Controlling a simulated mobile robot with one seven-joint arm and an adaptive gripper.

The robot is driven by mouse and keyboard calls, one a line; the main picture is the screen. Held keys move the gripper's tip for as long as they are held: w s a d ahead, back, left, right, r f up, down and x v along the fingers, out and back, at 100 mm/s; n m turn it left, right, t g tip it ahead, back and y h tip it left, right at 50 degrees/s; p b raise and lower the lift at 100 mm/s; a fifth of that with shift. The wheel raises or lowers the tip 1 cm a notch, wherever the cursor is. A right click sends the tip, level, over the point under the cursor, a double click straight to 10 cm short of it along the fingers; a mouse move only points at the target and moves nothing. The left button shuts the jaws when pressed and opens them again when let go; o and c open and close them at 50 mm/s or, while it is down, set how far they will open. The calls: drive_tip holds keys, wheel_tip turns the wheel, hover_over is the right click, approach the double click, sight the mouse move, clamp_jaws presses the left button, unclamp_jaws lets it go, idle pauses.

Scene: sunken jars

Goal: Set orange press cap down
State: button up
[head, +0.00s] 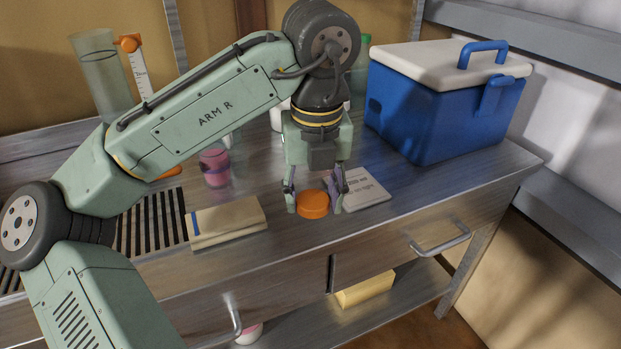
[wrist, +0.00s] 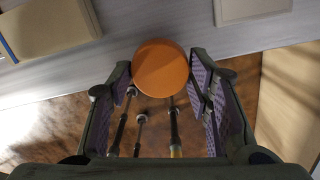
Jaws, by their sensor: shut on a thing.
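The orange press cap (head: 313,204) is a short round disc. My gripper (head: 315,200) points down and is shut on it, one finger on each side. The cap is near the front of the metal bench (head: 385,225). In the wrist view the cap (wrist: 160,68) shows its flat round face between the fingertips and overlaps the bench's front edge, with the brown floor below. I cannot tell whether its underside touches the bench top.
A blue cooler (head: 440,110) stands at the back right. A pink jar (head: 215,167) and slotted grate (head: 150,222) are left. Bench top right of the card is clear.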

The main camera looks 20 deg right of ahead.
drive_tip(key=p, duration=0.2)
hover_over(301, 182)
drive_tip(key=shift+s+f, duration=0.45)
drive_tip(key=shift+f, duration=0.15)
drive_tip(key=f, duration=0.3)
drive_tip(key=shift+w, duration=0.35)
drive_tip(key=shift+f, duration=0.35)
drive_tip(key=shift+f, duration=0.1)
drive_tip(key=shift+f+p, duration=0.35)
drive_tip(key=shift+f, duration=0.15)
drive_tip(key=o, duration=0.8)
